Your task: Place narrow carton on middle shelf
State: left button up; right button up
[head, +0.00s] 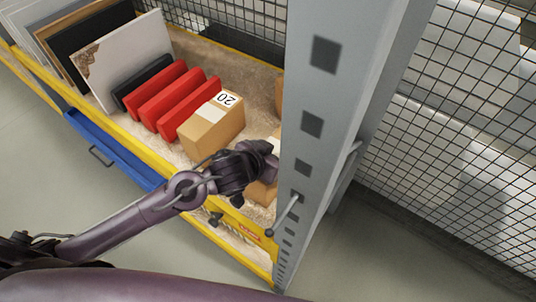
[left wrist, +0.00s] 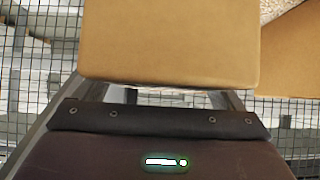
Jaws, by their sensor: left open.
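A brown carton (head: 262,192) sits on the shelf beside the grey post, partly hidden by my left gripper and the post. My left gripper (head: 262,158) is at this carton and open; its fingertips are hidden in the head view. In the left wrist view a large brown carton (left wrist: 170,40) fills the space right in front of the gripper's dark front edge (left wrist: 155,120). I cannot tell whether they touch. Another carton marked 20 (head: 208,128) stands to the left on the same shelf. I cannot tell which carton is the narrow one. My right gripper is not in view.
The grey perforated post (head: 318,110) stands close to the right of the gripper. A yellow shelf edge (head: 130,148) runs along the front. Red boxes (head: 188,105), a black box (head: 142,84) and upright panels (head: 128,58) fill the left. Another carton (left wrist: 290,55) is close at the right.

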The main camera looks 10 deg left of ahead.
pick_arm(q)
jog(key=p+v, duration=0.1)
jog(key=v, duration=1.1)
jog(key=shift+r, duration=0.1)
